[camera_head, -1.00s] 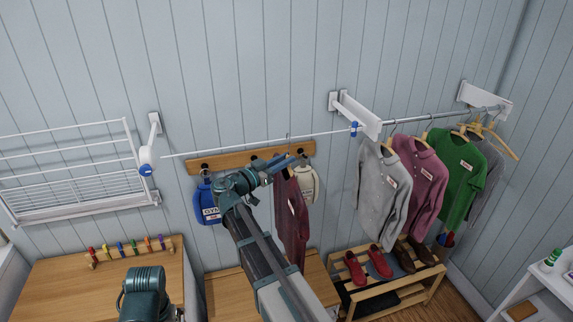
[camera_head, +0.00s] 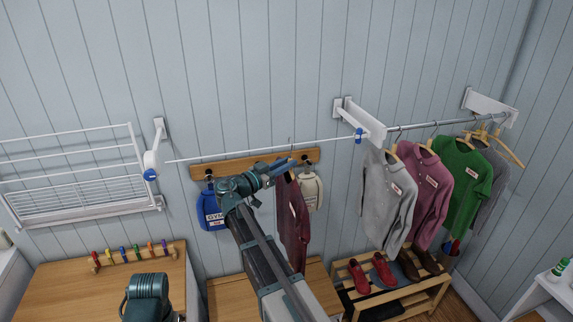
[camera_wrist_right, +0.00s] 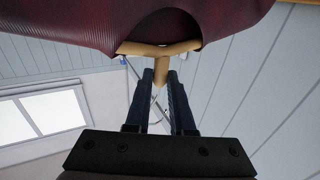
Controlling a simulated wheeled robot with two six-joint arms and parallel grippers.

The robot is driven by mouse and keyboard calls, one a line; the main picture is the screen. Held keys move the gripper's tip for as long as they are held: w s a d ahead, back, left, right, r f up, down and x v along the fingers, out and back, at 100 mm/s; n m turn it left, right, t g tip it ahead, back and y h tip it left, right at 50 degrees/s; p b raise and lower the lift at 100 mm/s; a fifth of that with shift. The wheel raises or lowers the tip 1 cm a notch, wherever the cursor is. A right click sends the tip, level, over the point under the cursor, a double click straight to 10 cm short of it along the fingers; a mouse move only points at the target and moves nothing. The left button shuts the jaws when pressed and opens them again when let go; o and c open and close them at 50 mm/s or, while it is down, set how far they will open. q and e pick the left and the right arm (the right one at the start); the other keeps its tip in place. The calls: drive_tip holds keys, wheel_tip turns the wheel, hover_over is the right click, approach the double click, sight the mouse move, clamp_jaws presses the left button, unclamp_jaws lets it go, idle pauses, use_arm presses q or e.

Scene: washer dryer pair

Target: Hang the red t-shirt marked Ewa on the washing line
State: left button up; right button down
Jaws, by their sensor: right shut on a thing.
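A dark red garment (camera_head: 292,222) hangs from a wooden hanger (camera_wrist_right: 160,68). No name shows on it from here. My right gripper (camera_head: 286,167) is shut on the neck of the hanger, just below its hook. The garment also fills the top of the right wrist view (camera_wrist_right: 90,22). The washing line (camera_head: 250,151) is a thin white cord running from a white reel at left to a bracket at right. The hanger's hook overlaps the line in the head view; I cannot tell whether they touch. My left gripper is out of view.
Behind the garment, a wooden peg board (camera_head: 230,166) holds a blue bag (camera_head: 211,212) and a cream bag (camera_head: 312,190). Shirts hang on a rail (camera_head: 425,125) at right, above a shoe rack (camera_head: 395,310). A white drying rack (camera_head: 75,170) is at left.

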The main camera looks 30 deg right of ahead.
drive_tip(key=shift+w+f+b, duration=0.15)
drive_tip(key=shift+f+b, duration=0.35)
drive_tip(key=shift+f, duration=0.05)
drive_tip(key=shift+w+f+b, duration=0.15)
drive_tip(key=shift+f+b, duration=0.3)
drive_tip(key=shift+f, duration=0.1)
drive_tip(key=c, duration=0.7)
unclamp_jaws()
drive_tip(key=v, duration=1.3)
drive_tip(key=shift+s+a+r, duration=0.1)
drive_tip(key=shift+a, duration=0.25)
